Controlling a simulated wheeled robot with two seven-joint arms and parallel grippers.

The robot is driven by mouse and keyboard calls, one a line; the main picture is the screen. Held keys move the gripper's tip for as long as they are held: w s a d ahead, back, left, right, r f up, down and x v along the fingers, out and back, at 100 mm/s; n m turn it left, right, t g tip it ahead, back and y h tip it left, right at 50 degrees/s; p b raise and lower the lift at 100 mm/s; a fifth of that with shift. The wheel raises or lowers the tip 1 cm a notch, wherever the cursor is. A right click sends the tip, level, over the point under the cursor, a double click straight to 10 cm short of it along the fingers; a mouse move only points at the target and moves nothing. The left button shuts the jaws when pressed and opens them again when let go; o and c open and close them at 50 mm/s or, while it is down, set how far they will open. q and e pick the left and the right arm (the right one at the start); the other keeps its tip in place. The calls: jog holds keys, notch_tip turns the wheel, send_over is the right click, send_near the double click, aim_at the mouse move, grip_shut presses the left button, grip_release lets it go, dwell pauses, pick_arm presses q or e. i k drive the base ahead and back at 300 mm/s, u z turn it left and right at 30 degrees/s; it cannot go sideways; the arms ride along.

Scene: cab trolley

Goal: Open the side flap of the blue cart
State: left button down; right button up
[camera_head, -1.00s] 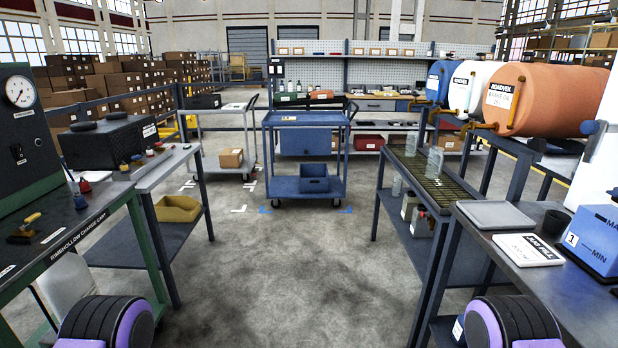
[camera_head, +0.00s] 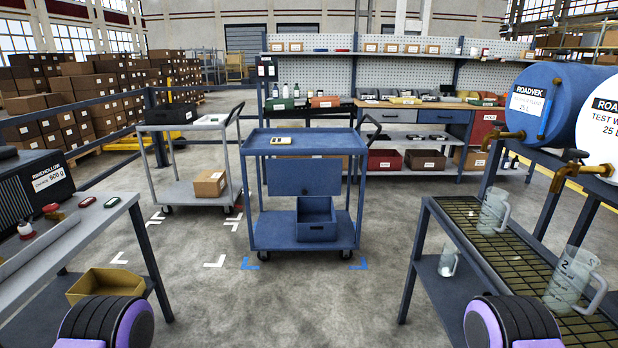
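The blue cart (camera_head: 306,141) stands ahead, near the middle of the head view, between blue corner marks on the floor. A flat blue panel (camera_head: 304,177), which looks like the side flap, hangs upright below the top tray and has a small dark spot near its lower edge. A blue open bin (camera_head: 316,219) sits on the cart's lower shelf. A small pale device (camera_head: 281,141) lies on the top tray. Only rounded black and purple parts of my arms show at the bottom left and right; neither gripper's fingers are visible.
A grey cart (camera_head: 182,192) with a cardboard box (camera_head: 209,183) stands left of the blue cart. A bench with a yellow bin (camera_head: 104,285) flanks the left. A grated rack (camera_head: 480,232) with clear jugs flanks the right. The floor between is clear.

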aim_at(286, 176)
jog(key=u, duration=0.05)
jog(key=i, duration=1.3)
jog(key=u, duration=0.35)
jog(key=i, duration=0.8)
jog(key=z, duration=0.85)
jog(key=i, duration=0.5)
jog(key=z, duration=0.6)
